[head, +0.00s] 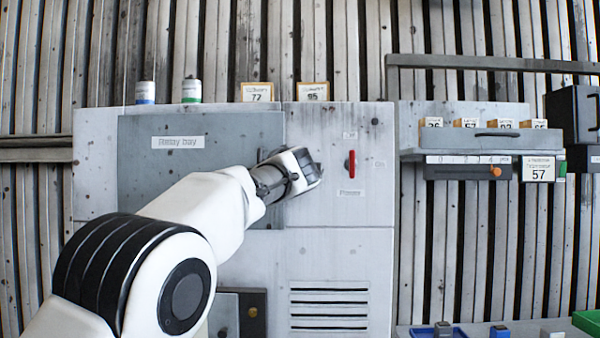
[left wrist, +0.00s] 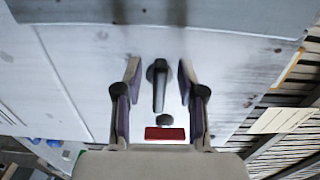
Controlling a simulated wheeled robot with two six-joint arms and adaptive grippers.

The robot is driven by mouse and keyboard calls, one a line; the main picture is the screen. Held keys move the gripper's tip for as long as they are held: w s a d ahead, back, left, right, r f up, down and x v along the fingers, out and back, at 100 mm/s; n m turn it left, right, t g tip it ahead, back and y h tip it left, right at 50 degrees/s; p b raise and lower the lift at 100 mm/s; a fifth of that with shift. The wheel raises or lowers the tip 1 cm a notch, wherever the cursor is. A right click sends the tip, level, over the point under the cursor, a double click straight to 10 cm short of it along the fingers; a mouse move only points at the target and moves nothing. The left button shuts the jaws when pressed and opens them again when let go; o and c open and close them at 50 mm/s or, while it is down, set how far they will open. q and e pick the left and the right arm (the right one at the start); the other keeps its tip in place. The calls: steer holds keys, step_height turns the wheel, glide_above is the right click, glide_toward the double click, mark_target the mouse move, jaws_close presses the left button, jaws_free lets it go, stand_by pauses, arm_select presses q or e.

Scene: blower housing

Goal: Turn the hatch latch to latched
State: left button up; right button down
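The hatch is a grey panel (head: 145,190) labelled "Relay bay" on the pale cabinet; its edge shows at the top of the left wrist view (left wrist: 200,15). A dark latch handle (left wrist: 159,88) with a rounded base sits between my left fingers in the left wrist view, lengthwise along them. My left gripper (head: 310,170) is at the hatch's right edge and hides the latch in the head view. In the left wrist view the gripper (left wrist: 160,100) is open, with a visible gap on each side of the handle. My right gripper is not in view.
A red handle (head: 351,164) stands upright just right of my left gripper; it also shows below the latch in the left wrist view (left wrist: 165,133). A shelf with numbered cards and a grey drawer (head: 500,140) is further right. Vents (head: 329,310) are below.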

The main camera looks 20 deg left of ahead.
arm_select(q)
steer(key=v, duration=1)
steer(key=shift+d, duration=0.25)
steer(key=shift+s, duration=0.1)
